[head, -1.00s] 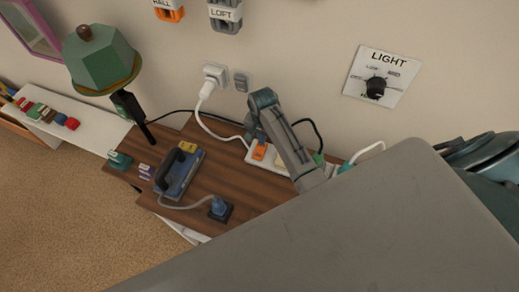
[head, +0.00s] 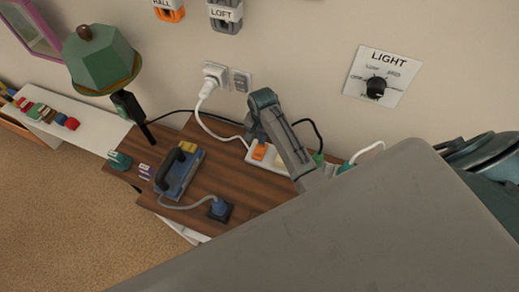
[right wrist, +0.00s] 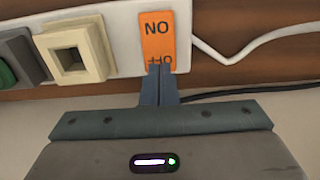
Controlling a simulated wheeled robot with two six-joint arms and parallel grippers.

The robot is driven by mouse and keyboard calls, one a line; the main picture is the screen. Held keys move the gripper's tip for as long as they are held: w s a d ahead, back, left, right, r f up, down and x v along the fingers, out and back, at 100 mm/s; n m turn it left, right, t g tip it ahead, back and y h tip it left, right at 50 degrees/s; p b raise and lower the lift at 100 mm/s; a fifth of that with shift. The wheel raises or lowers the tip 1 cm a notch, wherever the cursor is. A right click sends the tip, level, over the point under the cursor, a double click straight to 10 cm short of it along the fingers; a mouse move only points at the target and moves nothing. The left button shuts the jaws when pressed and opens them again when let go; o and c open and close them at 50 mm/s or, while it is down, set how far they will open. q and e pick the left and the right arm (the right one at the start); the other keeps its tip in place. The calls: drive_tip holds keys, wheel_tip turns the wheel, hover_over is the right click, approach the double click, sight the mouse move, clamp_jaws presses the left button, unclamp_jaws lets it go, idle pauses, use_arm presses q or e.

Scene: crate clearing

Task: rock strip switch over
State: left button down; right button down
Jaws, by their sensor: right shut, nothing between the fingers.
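The white power strip (head: 285,162) lies along the back of the wooden table, against the wall. It bears an orange rocker switch (head: 259,152), which shows large in the right wrist view (right wrist: 157,35) with upside-down ON and OFF marks. My right gripper (head: 255,139) reaches down to the strip. In the right wrist view its closed fingertips (right wrist: 161,70) are at the OFF end of the rocker and cover part of that mark. They hold nothing. I cannot tell whether they press on the rocker. My left gripper is out of view.
A cream socket (right wrist: 75,55) sits beside the rocker on the strip. A wall outlet (head: 215,74) and a LIGHT dial (head: 376,87) are above.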

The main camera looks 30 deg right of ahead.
drive_tip(key=shift+f+b, duration=0.3)
drive_tip(key=shift+f, duration=0.7)
idle(0.8)
drive_tip(key=shift+r+p, duration=0.9)
drive_tip(key=shift+r, duration=2.65)
